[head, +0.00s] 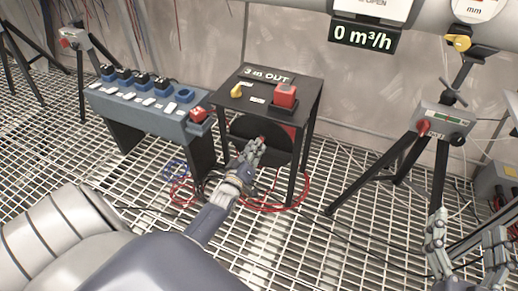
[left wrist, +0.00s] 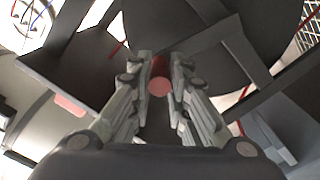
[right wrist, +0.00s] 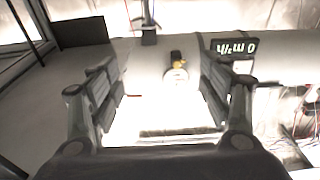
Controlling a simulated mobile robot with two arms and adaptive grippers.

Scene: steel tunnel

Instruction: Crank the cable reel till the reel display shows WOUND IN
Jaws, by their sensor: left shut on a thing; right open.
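The cable reel is a black frame stand (head: 312,110) in the middle of the head view, with a dark round drum (head: 250,128) inside it. Its top display (head: 267,74) reads "3 m OUT". A yellow knob (head: 237,90) and a red block (head: 285,95) sit on its top. My left gripper (head: 258,146) is at the front of the drum, shut on the red crank handle (left wrist: 160,84), whose round end shows between the fingers in the left wrist view. The crank arm is mostly hidden. My right gripper (head: 468,245) is open and empty at the lower right, away from the reel.
A grey socket bench (head: 150,110) with blue sockets and a red switch stands left of the reel. A tripod box (head: 445,122) with a red knob stands to the right. Red and blue cables (head: 180,185) lie on the grating floor around the reel's legs. A sign (head: 363,36) reads "0 m³/h".

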